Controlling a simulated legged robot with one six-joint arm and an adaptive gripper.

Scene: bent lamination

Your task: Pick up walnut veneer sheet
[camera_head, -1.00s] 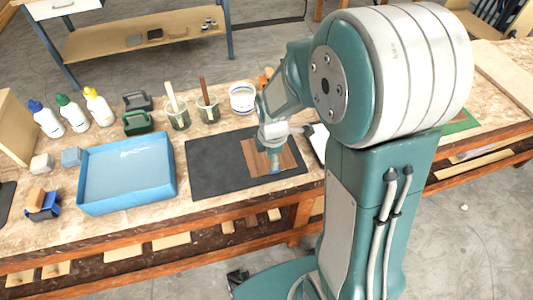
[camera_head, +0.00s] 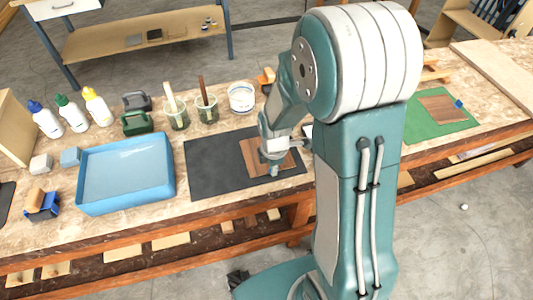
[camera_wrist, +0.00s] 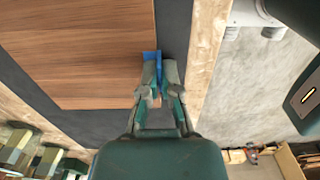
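The walnut veneer sheet (camera_head: 257,156) is a brown wood-grained panel lying on a dark mat (camera_head: 213,166). In the wrist view the sheet (camera_wrist: 75,50) fills the upper left, and a small blue tab (camera_wrist: 159,66) stands at its edge. My gripper (camera_wrist: 160,70) is at that edge, with one finger on each side of the tab, and looks shut on it. In the head view my gripper (camera_head: 275,168) is low over the sheet's front part, and my arm hides some of the sheet. The sheet looks flat; any gap under it cannot be seen.
A blue tray (camera_head: 127,205), glue bottles (camera_head: 98,106) and cups (camera_head: 177,117) stand left on the bench.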

